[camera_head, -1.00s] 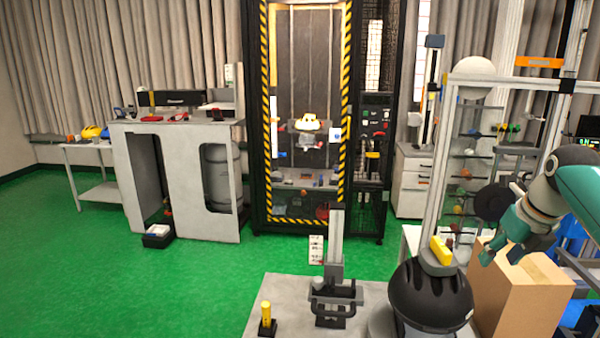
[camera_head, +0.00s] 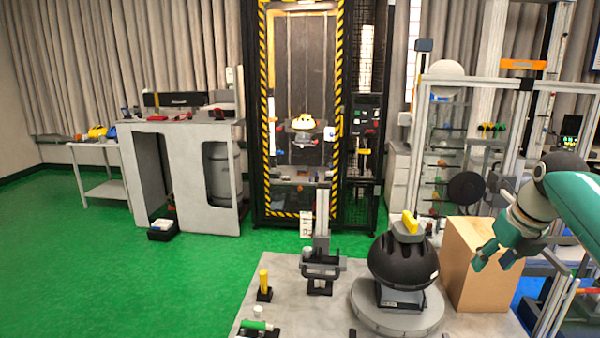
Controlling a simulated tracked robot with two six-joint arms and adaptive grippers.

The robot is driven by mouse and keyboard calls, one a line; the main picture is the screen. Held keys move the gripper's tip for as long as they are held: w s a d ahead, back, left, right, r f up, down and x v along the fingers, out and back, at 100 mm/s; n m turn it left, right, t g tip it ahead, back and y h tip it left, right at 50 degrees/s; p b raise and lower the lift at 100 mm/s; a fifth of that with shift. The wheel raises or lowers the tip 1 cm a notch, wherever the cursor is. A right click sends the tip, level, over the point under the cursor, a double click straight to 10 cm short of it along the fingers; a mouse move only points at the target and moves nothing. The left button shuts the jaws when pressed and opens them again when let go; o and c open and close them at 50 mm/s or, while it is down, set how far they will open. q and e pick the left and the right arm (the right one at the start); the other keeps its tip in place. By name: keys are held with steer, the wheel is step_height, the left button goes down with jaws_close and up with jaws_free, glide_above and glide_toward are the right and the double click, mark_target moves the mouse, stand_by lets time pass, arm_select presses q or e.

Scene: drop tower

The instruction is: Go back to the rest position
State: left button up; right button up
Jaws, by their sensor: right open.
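My right gripper (camera_head: 488,256) is teal and dark grey and comes in from the right. Its fingers are apart and nothing shows between them. It hangs in front of a brown cardboard box (camera_head: 466,290) at the right of the grey table (camera_head: 330,318). I cannot tell whether it touches the box. My left gripper is not in the picture.
A black dome device (camera_head: 402,268) with a yellow block on top stands on a round base beside the box. A grey stand (camera_head: 321,262) and a yellow cylinder (camera_head: 263,280) are further left. The drop tower (camera_head: 300,120) stands behind. Green floor (camera_head: 100,270) is open at left.

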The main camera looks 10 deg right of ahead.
steer(key=s+a+f+n+g+y, duration=0.1)
steer(key=a+f+n+g, duration=0.1)
steer(key=a+f, duration=0.6)
steer(key=a+f+n+g+y, duration=0.1)
steer(key=a+f+n+g, duration=0.15)
steer(key=f, duration=0.95)
steer(key=s+a+f+n+g+y, duration=0.1)
steer(key=a+f+n+g, duration=0.1)
steer(key=a+f, duration=0.65)
steer(key=s+a+f+n+t, duration=0.1)
steer(key=s+a+f+n, duration=0.3)
steer(key=n, duration=0.5)
steer(key=s+a+f+n+t+y, duration=0.1)
steer(key=s+a+f+n, duration=0.4)
steer(key=s+f+n, duration=0.4)
steer(key=s+a+f+n+t, duration=0.1)
steer(key=s+a+f+n, duration=0.4)
steer(key=n, duration=0.6)
step_height(320, 180, down, 2)
steer(key=shift+s, duration=0.95)
